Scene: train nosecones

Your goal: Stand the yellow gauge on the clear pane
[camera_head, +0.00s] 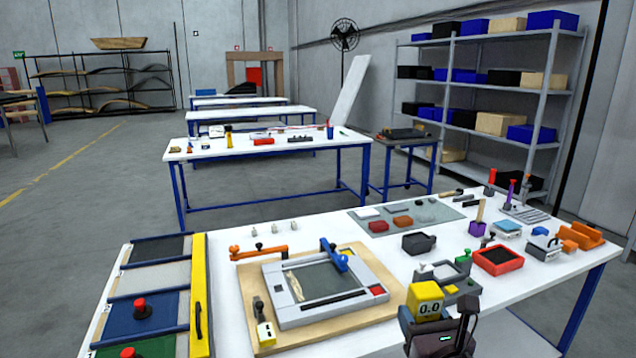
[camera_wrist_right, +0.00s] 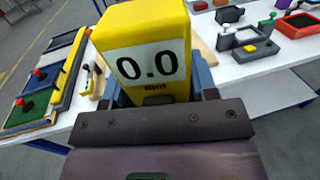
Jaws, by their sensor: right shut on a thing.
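The yellow gauge (camera_head: 425,296) is a yellow block with a white face reading 0.0. My right gripper (camera_head: 428,316) is shut on it near the front edge of the table. In the right wrist view the gauge (camera_wrist_right: 148,40) stands up between the fingers (camera_wrist_right: 155,92), its face towards the camera. A see-through dark pane (camera_head: 328,280) lies in a light grey frame (camera_head: 282,312) on a wooden board, left of the gauge. A tan patch shows at the pane's left side. The gauge is apart from the pane. My left gripper is not in view.
A blue clamp (camera_head: 335,257) and an orange clamp (camera_head: 258,252) sit at the frame's back edge. A yellow-handled tool (camera_head: 265,334) is at its left. A red tray (camera_head: 497,260) and small parts are to the right. Coloured panels (camera_head: 143,312) lie far left.

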